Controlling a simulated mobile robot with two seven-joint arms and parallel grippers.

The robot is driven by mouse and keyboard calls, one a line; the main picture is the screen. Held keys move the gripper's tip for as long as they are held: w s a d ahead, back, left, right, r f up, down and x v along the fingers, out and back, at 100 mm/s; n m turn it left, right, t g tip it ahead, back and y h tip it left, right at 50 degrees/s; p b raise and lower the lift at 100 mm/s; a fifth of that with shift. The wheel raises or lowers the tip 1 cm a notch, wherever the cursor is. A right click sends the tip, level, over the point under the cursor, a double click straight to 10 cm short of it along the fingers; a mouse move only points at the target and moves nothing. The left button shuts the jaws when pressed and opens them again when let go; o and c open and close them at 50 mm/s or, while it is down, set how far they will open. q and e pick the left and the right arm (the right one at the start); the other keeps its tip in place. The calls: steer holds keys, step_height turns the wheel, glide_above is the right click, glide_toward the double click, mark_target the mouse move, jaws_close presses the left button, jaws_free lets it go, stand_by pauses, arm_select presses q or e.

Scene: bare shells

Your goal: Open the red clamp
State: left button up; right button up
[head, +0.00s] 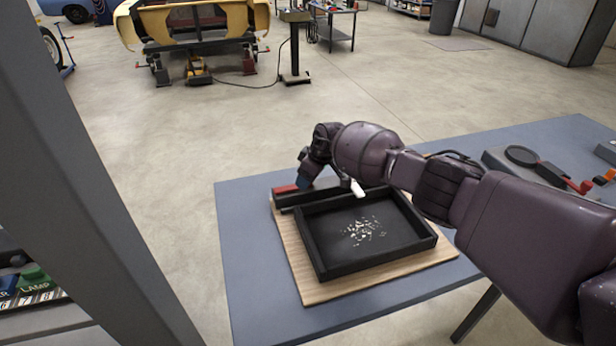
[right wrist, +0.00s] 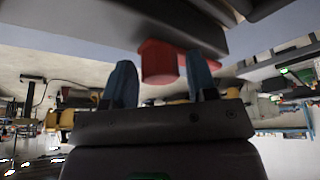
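The red clamp (head: 284,189) shows as a small red block at the far left end of a black bar (head: 330,196), along the far side of a black tray (head: 398,252). My right gripper (head: 304,180) is at this end of the bar, beside the red part, its fingers partly hidden by the wrist. In the right wrist view the red clamp (right wrist: 160,63) sits between the two blue fingers of the right gripper (right wrist: 161,78), which are apart. A narrow gap shows on its right side; contact on the left is unclear. My left gripper is not in view.
The tray holds pale crumbs and sits on a wooden board (head: 291,262) on a blue-grey table (head: 240,270). At the table's right lie a dark round-ended tool (head: 522,156) and red-handled items (head: 582,186). A slanted grey post (head: 70,160) stands at left.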

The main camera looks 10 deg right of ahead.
steer(key=shift+o, duration=0.7)
steer(key=shift+d+r+p, duration=0.2)
steer(key=shift+r+p, duration=0.1)
steer(key=shift+r, duration=0.25)
steer(key=p+v, duration=0.1)
steer(key=v, duration=0.8)
steer(key=shift+s+r+p, duration=0.25)
steer(key=shift+r+p, duration=0.05)
steer(key=shift+d, duration=0.1)
